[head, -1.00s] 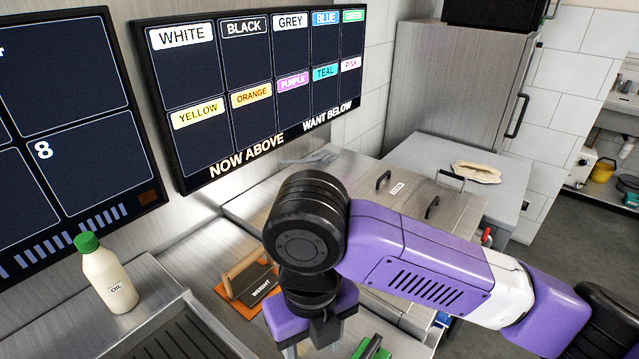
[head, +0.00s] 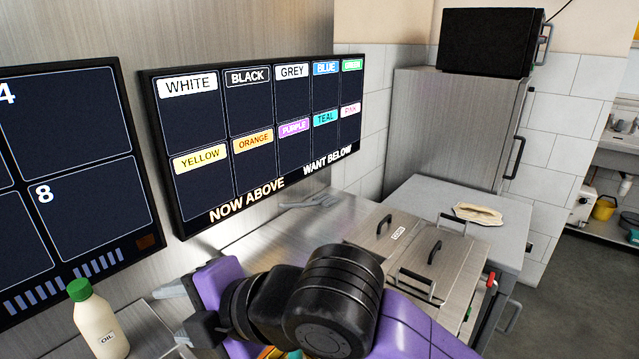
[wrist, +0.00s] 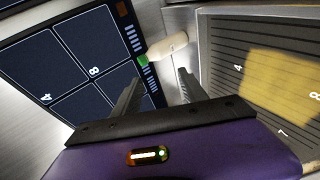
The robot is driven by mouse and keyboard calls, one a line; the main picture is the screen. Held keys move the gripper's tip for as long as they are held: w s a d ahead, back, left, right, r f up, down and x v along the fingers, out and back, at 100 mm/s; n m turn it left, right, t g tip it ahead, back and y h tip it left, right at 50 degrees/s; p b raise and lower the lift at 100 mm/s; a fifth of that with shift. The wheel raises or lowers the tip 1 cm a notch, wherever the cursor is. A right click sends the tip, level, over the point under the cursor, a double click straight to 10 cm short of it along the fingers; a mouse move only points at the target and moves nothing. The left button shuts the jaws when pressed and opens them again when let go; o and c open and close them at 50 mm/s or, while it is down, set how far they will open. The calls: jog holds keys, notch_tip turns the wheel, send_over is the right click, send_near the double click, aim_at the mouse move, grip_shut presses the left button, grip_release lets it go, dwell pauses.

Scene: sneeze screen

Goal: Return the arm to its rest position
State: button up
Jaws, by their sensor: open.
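My arm is purple with black joints and fills the lower middle of the head view. My gripper (head: 172,312) points left there, beside the oil bottle, partly cut by its own wrist. In the wrist view my gripper (wrist: 158,90) shows two grey fingers spread apart with nothing held between them. The white oil bottle (head: 98,325) with a green cap stands upright at the lower left. It also shows in the wrist view (wrist: 168,46), beyond the fingertips and apart from them.
A colour-label screen (head: 270,140) and a numbered screen (head: 85,165) are on the steel wall. A lidded steel counter (head: 400,255) lies to the right, with a beige cloth (head: 478,213) on the worktop behind. A ridged grill with a yellow patch (wrist: 285,85) shows in the wrist view. Floor at right is clear.

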jog(key=w+d+r+m+t+y, duration=0.2)
jog(key=d+r+m+t+y, duration=0.3)
jog(key=r+m+t, duration=0.55)
jog(key=s+d+f+m+t+h, duration=0.1)
jog(key=d+f+m+t+h, duration=0.25)
jog(key=d+m, duration=0.4)
jog(key=s+d+f+m+t+h, duration=0.1)
jog(key=d+f+m+t+h, duration=0.15)
jog(key=d+m+h, duration=0.4)
jog(key=s+d+f+m+h, duration=0.6)
jog(key=s+d+f+m, duration=0.2)
jog(key=s+d+f, duration=0.45)
jog(key=s+d+f+n+g, duration=0.1)
jog(key=s+d+f+g, duration=0.2)
jog(key=s, duration=0.6)
jog(key=s+d+f+n+g, duration=0.2)
jog(key=s+f, duration=0.4)
jog(key=s, duration=0.3)
jog(key=shift+d+f+g, duration=0.4)
jog(key=shift+d+g, duration=0.25)
jog(key=shift+d, duration=0.25)
